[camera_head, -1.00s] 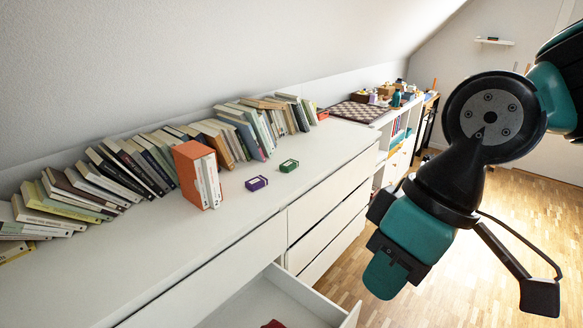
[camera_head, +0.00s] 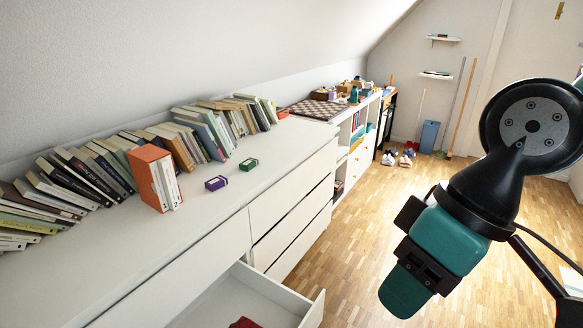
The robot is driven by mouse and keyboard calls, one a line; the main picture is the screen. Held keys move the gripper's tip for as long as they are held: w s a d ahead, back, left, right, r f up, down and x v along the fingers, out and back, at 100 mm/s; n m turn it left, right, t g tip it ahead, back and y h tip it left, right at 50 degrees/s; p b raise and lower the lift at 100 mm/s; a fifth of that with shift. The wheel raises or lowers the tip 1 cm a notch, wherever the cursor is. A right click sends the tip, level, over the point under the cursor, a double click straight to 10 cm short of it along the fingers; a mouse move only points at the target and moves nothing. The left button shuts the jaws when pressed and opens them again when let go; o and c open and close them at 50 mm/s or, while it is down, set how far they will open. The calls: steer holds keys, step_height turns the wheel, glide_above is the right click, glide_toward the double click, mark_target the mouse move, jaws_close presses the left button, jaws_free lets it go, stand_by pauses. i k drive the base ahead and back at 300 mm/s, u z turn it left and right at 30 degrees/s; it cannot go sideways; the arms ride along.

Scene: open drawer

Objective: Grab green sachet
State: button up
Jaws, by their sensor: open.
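The green sachet (camera_head: 248,164) is a small dark green packet with a pale label. It lies flat on the white dresser top (camera_head: 200,245), near the leaning row of books. My gripper (camera_head: 418,245) is at the end of my teal and black arm on the right side of the view. It is open, with nothing seen in it, and well to the right of the sachet, over the floor side of the dresser. Its fingertips do not show clearly.
A purple packet (camera_head: 216,183) lies just left of the green sachet. An orange-cased book set (camera_head: 154,178) stands further left. A drawer (camera_head: 240,300) is pulled open below, with something dark red (camera_head: 244,323) inside. Wooden floor (camera_head: 355,235) is clear to the right.

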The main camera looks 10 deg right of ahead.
mark_target(247, 165)
steer(key=u, duration=0.85)
steer(key=k, duration=0.15)
steer(key=z, duration=1.9)
steer(key=i, duration=1.55)
steer(key=u, duration=0.4)
steer(key=i, duration=0.85)
steer(key=u, duration=1.45)
steer(key=i, duration=0.85)
steer(key=u, duration=0.9)
